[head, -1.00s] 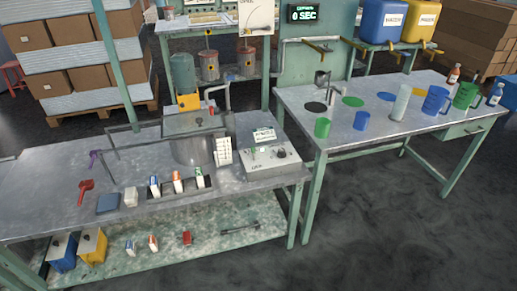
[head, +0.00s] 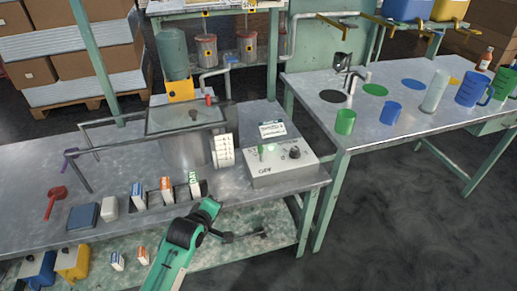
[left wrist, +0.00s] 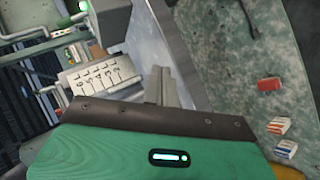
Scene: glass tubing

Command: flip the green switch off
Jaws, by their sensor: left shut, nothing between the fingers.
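The green switch (head: 261,152) is a small upright green lever on the left part of the grey control box (head: 282,175) on the left bench. A green lamp (head: 271,147) beside it glows. In the left wrist view, a glowing green spot (left wrist: 83,6) shows on the box at the top left; I cannot tell lever from lamp there. My left arm (head: 172,262) rises from the bottom of the head view, its dark end in front of the bench edge, left of the box. My left gripper (left wrist: 161,86) is shut and empty, apart from the box. My right gripper is out of view.
A white numbered panel (head: 223,150) stands just left of the box, with a glass-covered tank (head: 185,120) behind. Small cartons (head: 166,188) sit near the bench's front edge. A dark knob (head: 294,152) is right of the switch. The lower shelf (head: 205,247) holds more items.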

